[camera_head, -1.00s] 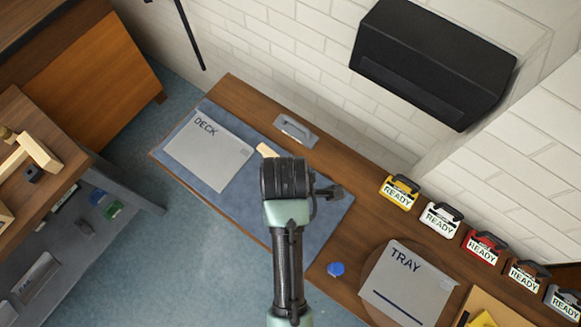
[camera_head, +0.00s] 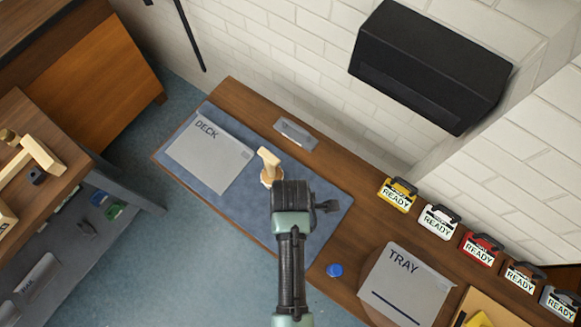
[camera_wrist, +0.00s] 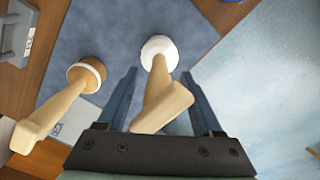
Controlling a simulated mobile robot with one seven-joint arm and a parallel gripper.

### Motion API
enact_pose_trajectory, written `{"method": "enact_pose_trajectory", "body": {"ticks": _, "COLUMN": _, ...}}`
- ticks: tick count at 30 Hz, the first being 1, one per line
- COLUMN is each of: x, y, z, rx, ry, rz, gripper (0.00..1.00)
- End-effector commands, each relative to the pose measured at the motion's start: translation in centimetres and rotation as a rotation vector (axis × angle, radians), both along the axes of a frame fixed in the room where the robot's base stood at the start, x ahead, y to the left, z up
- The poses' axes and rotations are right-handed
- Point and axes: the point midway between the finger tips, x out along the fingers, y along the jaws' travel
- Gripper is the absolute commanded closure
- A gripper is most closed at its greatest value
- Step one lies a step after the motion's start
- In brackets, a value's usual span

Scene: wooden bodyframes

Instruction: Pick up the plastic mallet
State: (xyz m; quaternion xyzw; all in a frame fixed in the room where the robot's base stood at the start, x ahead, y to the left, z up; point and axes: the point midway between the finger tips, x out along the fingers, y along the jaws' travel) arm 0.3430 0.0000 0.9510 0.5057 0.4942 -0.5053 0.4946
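In the wrist view, a mallet with a white head (camera_wrist: 159,49) and pale handle stands between the fingers of my gripper (camera_wrist: 158,75). The fingers are open, with gaps on both sides of the handle. I take this white-headed one to be the plastic mallet; in the head view my wrist hides it. A second mallet with a brown head (camera_wrist: 88,74) and pale handle is left of the fingers in the wrist view. A pale mallet (camera_head: 268,160) that looks like this second one shows beside my wrist in the head view, on the blue-grey mat (camera_head: 225,205).
A grey DECK board (camera_head: 210,155) lies on the mat's left. A grey TRAY panel (camera_head: 408,285) and a blue cap (camera_head: 334,270) are to the right. Several READY tags, including a yellow one (camera_head: 397,195), line the wall. A metal handle plate (camera_head: 296,134) lies behind.

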Motion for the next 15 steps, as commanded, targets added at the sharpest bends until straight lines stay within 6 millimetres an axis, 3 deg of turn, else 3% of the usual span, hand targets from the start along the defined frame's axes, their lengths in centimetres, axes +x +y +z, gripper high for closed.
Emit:
{"method": "enact_pose_trajectory", "body": {"ticks": 1, "x": 0.01, "y": 0.0, "z": 0.02, "rx": 0.0, "ry": 0.0, "rz": 0.0, "gripper": 0.43}}
{"method": "enact_pose_trajectory", "body": {"ticks": 10, "x": 0.01, "y": 0.0, "z": 0.04, "rx": 0.0, "ry": 0.0, "rz": 0.0, "gripper": 0.97}}
{"method": "enact_pose_trajectory", "body": {"ticks": 15, "x": 0.06, "y": 0.01, "z": 0.09, "rx": 0.0, "ry": -0.001, "rz": 0.0, "gripper": 1.0}}
